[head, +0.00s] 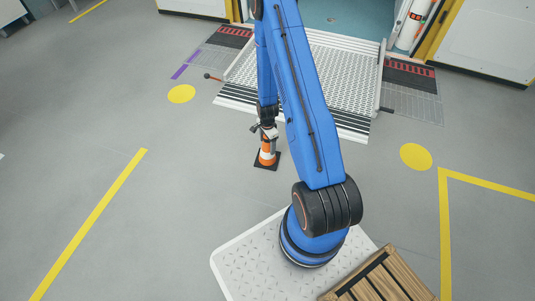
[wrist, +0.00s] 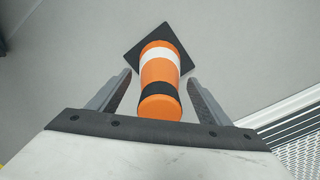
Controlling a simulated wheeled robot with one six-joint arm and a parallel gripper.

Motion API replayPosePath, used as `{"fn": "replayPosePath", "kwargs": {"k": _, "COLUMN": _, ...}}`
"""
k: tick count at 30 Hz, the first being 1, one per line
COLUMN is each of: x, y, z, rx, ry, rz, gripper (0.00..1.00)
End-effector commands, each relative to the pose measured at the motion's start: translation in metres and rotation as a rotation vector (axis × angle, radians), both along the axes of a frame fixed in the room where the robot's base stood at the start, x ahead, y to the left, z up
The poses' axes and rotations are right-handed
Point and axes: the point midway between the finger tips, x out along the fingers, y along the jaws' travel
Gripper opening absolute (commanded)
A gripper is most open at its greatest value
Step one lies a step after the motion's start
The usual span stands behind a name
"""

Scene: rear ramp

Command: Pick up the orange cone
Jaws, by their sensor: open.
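The orange cone (head: 267,156) stands upright on the grey floor in the head view, with white bands and a square black base. My gripper (head: 265,130) is right above it and hides its top. In the wrist view the cone (wrist: 160,80) shows its orange body, a white band, a dark band and the dark base beyond. My gripper (wrist: 158,90) is open, with one finger on each side of the cone's upper part. A gap shows on both sides, and neither finger clearly touches it.
A metal ramp (head: 325,75) with striped edges lies behind the cone, and its edge (wrist: 290,125) shows at the right of the wrist view. A wooden crate (head: 385,280) is at the bottom right. The floor left of the cone is clear, with yellow markings (head: 95,220).

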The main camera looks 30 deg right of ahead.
Motion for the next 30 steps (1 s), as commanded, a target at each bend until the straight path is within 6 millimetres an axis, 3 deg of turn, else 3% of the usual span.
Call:
{"fn": "replayPosePath", "kwargs": {"k": 2, "x": 0.0, "y": 0.0, "z": 0.0, "rx": 0.0, "ry": 0.0, "rz": 0.0, "gripper": 0.67}}
{"fn": "replayPosePath", "kwargs": {"k": 9, "x": 0.0, "y": 0.0, "z": 0.0, "rx": 0.0, "ry": 0.0, "rz": 0.0, "gripper": 0.1}}
{"fn": "replayPosePath", "kwargs": {"k": 11, "x": 0.0, "y": 0.0, "z": 0.0, "rx": 0.0, "ry": 0.0, "rz": 0.0, "gripper": 0.0}}
{"fn": "replayPosePath", "kwargs": {"k": 22, "x": 0.0, "y": 0.0, "z": 0.007, "rx": 0.0, "ry": -0.001, "rz": 0.0, "gripper": 0.0}}
{"fn": "replayPosePath", "kwargs": {"k": 30, "x": 0.001, "y": 0.0, "z": 0.044, "rx": -0.001, "ry": -0.003, "rz": 0.0, "gripper": 0.0}}
